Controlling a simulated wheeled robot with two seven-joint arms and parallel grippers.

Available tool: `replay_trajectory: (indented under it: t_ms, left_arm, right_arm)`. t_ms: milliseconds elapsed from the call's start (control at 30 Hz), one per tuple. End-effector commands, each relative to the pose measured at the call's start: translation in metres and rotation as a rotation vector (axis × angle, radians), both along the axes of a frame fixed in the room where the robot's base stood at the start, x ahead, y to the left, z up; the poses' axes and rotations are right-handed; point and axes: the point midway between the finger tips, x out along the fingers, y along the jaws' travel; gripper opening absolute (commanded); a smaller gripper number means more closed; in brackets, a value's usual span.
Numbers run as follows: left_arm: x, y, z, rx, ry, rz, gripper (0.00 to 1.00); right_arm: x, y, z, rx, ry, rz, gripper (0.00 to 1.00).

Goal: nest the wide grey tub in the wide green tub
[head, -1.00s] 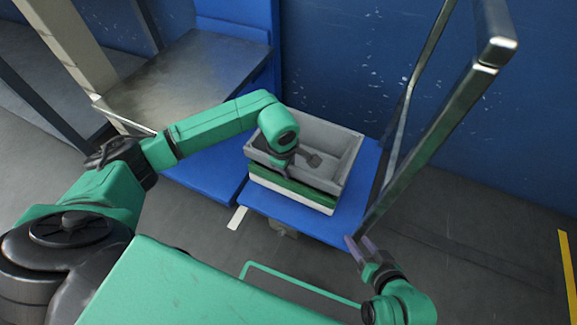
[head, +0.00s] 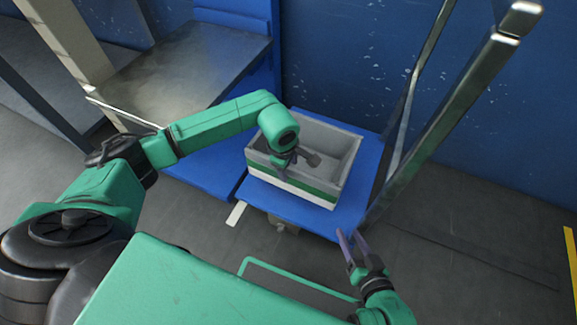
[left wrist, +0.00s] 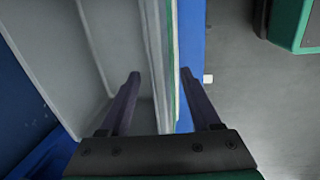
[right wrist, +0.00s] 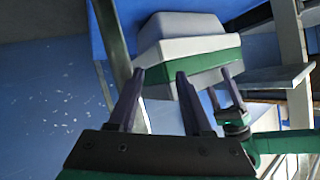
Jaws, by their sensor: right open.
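The wide grey tub (head: 341,150) is on top of a stack on the blue platform. The wide green tub (head: 316,188) shows below it as a green band, and also in the right wrist view (right wrist: 195,67). The grey tub sits level and hides the green tub's inside. My left gripper (head: 287,160) is at the grey tub's near-left wall. In the left wrist view its fingers (left wrist: 160,75) are spread apart, one on each side of the wall. My right gripper (head: 349,240) is open and empty near the platform's front edge; its fingers (right wrist: 161,75) stand apart.
A white layer (head: 311,197) lies under the green tub. The blue platform (head: 357,195) has bare margins around the stack. A metal post (head: 450,115) rises on the right. A metal shelf (head: 190,65) is at the back left.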

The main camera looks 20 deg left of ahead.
Motion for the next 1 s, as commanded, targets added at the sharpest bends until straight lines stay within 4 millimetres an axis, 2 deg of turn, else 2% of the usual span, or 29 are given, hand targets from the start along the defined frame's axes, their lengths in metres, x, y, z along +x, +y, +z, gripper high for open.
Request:
replay_trajectory:
  t_ms: [133,267,467,800,1000]
  left_arm:
    - [-0.001,0.000,0.001,0.001,0.003,0.000,0.64]
    - [-0.003,0.001,0.016,0.000,0.001,0.000,0.64]
    - [-0.009,0.001,0.054,0.001,-0.002,-0.001,0.64]
    - [-0.023,0.003,0.120,0.001,-0.002,-0.001,0.64]
    - [-0.028,0.003,0.142,0.001,0.000,0.000,0.64]
  right_arm:
    - [0.000,0.000,0.001,0.000,0.001,0.000,0.50]
    - [0.000,0.000,0.007,-0.005,0.005,0.002,0.50]
    - [0.003,-0.005,0.021,-0.046,0.054,0.020,0.50]
    - [0.002,-0.035,0.033,-0.202,0.240,0.055,0.50]
    - [-0.002,-0.048,0.035,-0.254,0.311,0.061,0.50]
